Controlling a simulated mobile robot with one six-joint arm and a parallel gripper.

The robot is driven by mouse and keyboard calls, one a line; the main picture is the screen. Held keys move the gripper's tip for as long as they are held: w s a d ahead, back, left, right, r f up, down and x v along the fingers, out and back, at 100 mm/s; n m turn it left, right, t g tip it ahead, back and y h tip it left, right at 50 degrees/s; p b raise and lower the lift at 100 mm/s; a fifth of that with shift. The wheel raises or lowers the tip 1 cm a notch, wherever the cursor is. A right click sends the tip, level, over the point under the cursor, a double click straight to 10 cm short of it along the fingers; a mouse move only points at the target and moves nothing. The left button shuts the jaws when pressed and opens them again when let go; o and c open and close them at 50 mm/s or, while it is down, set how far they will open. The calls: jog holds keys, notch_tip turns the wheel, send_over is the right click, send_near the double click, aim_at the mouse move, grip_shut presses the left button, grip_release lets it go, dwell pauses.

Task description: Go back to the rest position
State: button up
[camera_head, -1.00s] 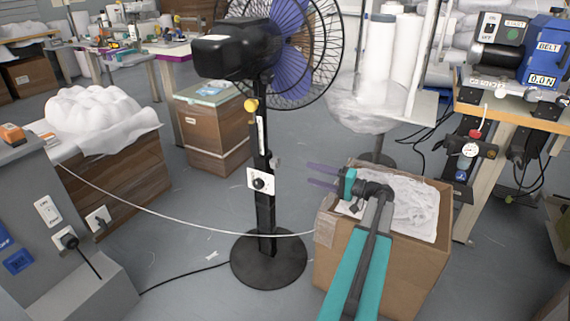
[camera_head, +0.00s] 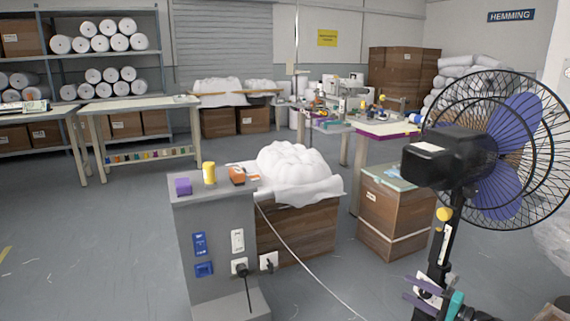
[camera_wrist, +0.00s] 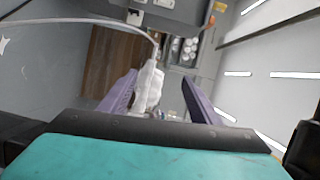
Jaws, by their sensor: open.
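My gripper (camera_head: 424,292) shows at the bottom right of the head view, with its two purple fingers apart and nothing between them. It is just in front of the lower pole of the black standing fan (camera_head: 432,160). In the wrist view my gripper (camera_wrist: 158,95) also shows open and empty, its fingers spread over a tilted view of the room. Most of my arm is out of the head view.
A grey pedestal (camera_head: 215,225) carries a purple block (camera_head: 184,186), a yellow cylinder (camera_head: 209,172) and an orange item (camera_head: 239,176). A crate (camera_head: 300,232) with white material stands beside it. A white cord (camera_head: 300,255) runs toward the fan. Open floor lies at left.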

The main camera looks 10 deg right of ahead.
jog(key=w+a+f+n+g+y+p, duration=0.1)
jog(key=w+a+g+p, duration=0.1)
jog(key=a, duration=0.5)
jog(key=w+a+f+g+y+p, duration=0.1)
jog(key=a+f+p, duration=0.1)
jog(key=a, duration=0.5)
jog(key=s+a+f+n+g+p, duration=0.1)
jog(key=s+a+f+g+p, duration=0.2)
jog(key=a, duration=0.6)
jog(key=s+a+f+n+g+p, duration=0.2)
jog(key=s+a+f+g, duration=0.1)
jog(key=a, duration=0.7)
jog(key=s+a+f+n+g+p, duration=0.1)
jog(key=s+a+f+g+p, duration=0.25)
jog(key=a, duration=0.55)
jog(key=s+a+f+n+g+h+p, duration=0.2)
jog(key=s+a+g, duration=0.15)
jog(key=s, duration=0.55)
jog(key=s+a+f+n+g+h+p, duration=0.1)
jog(key=s+a+f+g+h+p, duration=0.2)
jog(key=s, duration=0.5)
jog(key=s+d+f+n+g+h, duration=0.1)
jog(key=s+d+f+n+h, duration=0.1)
jog(key=s+d+h, duration=0.4)
jog(key=s+d+p, duration=0.1)
jog(key=s+d, duration=0.2)
jog(key=d, duration=0.1)
jog(key=shift+s+d+h, duration=0.2)
jog(key=shift+s+h, duration=0.05)
jog(key=shift+h, duration=0.15)
